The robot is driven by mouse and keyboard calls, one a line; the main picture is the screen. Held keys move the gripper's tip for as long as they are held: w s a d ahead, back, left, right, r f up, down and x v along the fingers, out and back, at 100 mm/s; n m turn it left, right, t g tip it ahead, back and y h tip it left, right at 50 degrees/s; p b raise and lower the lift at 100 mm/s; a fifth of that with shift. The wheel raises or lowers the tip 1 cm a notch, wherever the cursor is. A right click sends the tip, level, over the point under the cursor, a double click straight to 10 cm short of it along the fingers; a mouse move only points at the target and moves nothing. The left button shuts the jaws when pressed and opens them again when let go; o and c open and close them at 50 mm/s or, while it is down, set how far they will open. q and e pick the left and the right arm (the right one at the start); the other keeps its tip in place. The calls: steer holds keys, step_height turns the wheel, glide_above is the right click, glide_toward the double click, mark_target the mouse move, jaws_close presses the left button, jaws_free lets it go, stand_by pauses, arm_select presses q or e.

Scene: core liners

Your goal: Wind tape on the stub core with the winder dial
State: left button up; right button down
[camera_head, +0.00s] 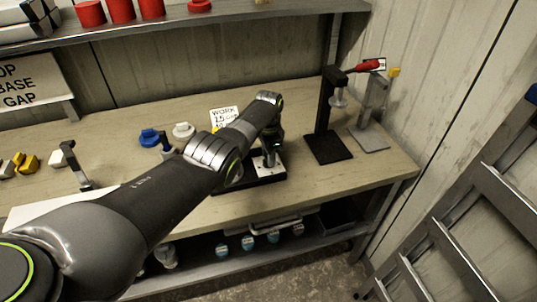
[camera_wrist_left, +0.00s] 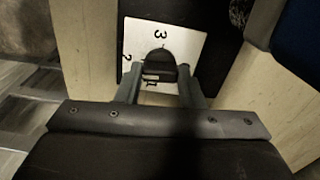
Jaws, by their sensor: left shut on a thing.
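The winder dial (camera_wrist_left: 158,58) is a dark knob on a white plate (camera_wrist_left: 190,42) marked with numbers, a 3 at its top in the left wrist view. My left gripper (camera_wrist_left: 160,90) is shut on the knob, one finger on each side. In the head view my left gripper (camera_head: 268,158) reaches down over the dark winder base (camera_head: 262,181), and my arm hides much of it. I cannot tell which object is the stub core. My right gripper is not in view.
A black stand (camera_head: 326,130) and a grey stand (camera_head: 370,115) with a red-handled tool (camera_head: 366,66) stand right of the winder. Blue (camera_head: 149,138) and white (camera_head: 184,131) pieces lie behind my arm. A ladder (camera_head: 450,235) leans at the right.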

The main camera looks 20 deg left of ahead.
arm_select(q)
steer(key=shift+w+r, duration=0.1)
steer(key=shift+r, duration=0.05)
steer(key=o, duration=1)
steer(key=shift+r, duration=0.25)
step_height(320, 180, up, 5)
steer(key=shift+r+p, duration=0.1)
steer(key=shift+p, duration=0.55)
step_height(320, 180, up, 12)
steer(key=shift+f+b, duration=0.25)
steer(key=shift+b, duration=0.8)
